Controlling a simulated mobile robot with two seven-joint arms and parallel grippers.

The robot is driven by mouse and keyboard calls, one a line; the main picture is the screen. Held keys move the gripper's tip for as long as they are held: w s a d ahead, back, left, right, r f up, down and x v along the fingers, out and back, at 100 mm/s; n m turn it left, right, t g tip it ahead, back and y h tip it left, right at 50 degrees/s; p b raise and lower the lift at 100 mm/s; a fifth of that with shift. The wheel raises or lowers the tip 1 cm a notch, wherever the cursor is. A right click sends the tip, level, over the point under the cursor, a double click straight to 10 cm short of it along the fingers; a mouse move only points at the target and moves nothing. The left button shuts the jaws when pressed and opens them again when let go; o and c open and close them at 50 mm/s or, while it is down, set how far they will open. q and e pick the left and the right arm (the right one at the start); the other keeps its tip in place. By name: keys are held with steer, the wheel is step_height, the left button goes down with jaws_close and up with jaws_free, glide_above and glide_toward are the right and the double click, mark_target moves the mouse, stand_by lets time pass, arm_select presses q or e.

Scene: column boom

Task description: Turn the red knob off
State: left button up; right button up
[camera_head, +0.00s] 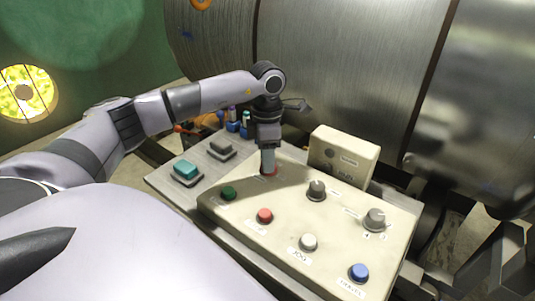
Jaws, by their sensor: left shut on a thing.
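The red knob (269,172) is at the back left of the cream control panel (290,250). Only a red rim of it shows; my gripper hides the rest. My left gripper (268,162) comes down on it from above, pointing almost straight down, and is shut on the knob. Which way the knob is turned cannot be seen. My right gripper is not in view.
Also on the panel are a green button (228,193), a red button (265,216), a white button (309,242), a blue button (359,272) and grey knobs (375,220). A cream box (343,156) stands behind. A large metal cylinder (350,60) fills the back.

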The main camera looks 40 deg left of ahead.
arm_select(q)
steer(key=shift+r+n, duration=0.1)
steer(key=shift+n, duration=1.1)
steer(key=o, duration=1)
steer(key=shift+o, duration=0.2)
steer(key=shift+a+r, duration=0.1)
steer(key=shift+r, duration=3.45)
